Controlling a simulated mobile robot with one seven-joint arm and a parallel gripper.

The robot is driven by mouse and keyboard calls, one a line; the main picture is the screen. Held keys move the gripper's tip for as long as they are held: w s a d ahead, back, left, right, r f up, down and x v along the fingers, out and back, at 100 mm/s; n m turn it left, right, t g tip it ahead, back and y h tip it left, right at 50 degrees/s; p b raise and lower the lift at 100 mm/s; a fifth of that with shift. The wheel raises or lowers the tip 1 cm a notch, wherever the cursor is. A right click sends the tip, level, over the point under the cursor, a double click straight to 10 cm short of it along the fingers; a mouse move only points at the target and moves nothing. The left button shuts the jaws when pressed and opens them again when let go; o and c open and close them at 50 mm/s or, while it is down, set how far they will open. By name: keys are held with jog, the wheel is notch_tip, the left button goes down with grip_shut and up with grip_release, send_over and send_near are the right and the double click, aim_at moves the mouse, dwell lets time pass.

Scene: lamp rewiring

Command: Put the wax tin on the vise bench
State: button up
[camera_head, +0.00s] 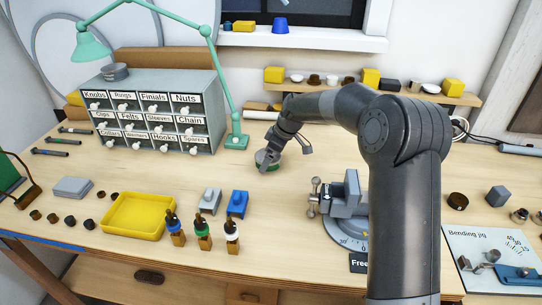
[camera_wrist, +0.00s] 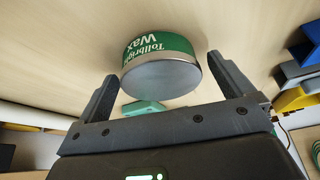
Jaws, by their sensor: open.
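The wax tin (camera_head: 267,161) is a round green tin with a grey lid, standing on the wooden bench (camera_head: 300,262) near the lamp's foot. In the wrist view the wax tin (camera_wrist: 163,66) shows its "Tollbright Wax" label and appears between my finger tips. My gripper (camera_head: 287,148) is open around or just above the tin in the head view; the wrist view also shows my gripper (camera_wrist: 162,75) with gaps at the tin's sides. The vise (camera_head: 346,198), grey with a round graduated base, stands to the right, partly hidden by my arm.
The green lamp (camera_head: 236,142) stands close left of the tin, beside a labelled drawer cabinet (camera_head: 150,110). A yellow tray (camera_head: 140,216), bottles and small blocks are at the front left. A bending jig (camera_head: 490,240) lies far right. Bare bench lies between tin and vise.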

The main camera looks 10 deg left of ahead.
jog(key=shift+r, duration=0.1)
jog(key=v, duration=1.2)
jog(key=shift+r, duration=0.15)
jog(key=s+d+r+m+t+h, duration=0.1)
jog(key=s+d+r+m, duration=0.25)
jog(key=s, duration=0.35)
jog(key=s+d+r+m+t+h, duration=0.1)
jog(key=s+d+r+m, duration=0.1)
jog(key=s+d, duration=0.35)
jog(key=s+d+r+m+t+h, duration=0.1)
jog(key=s+d+r+m, duration=0.15)
jog(key=s, duration=0.55)
jog(key=s+d+f+m, duration=0.2)
jog(key=s+d+m, duration=0.1)
jog(key=s, duration=0.6)
jog(key=s+d+f+m+t+h, duration=0.1)
jog(key=s+d+m, duration=0.3)
jog(key=s, duration=0.5)
jog(key=shift+d+f+t, duration=0.3)
jog(key=shift+d+f, duration=0.55)
jog(key=shift+d, duration=0.35)
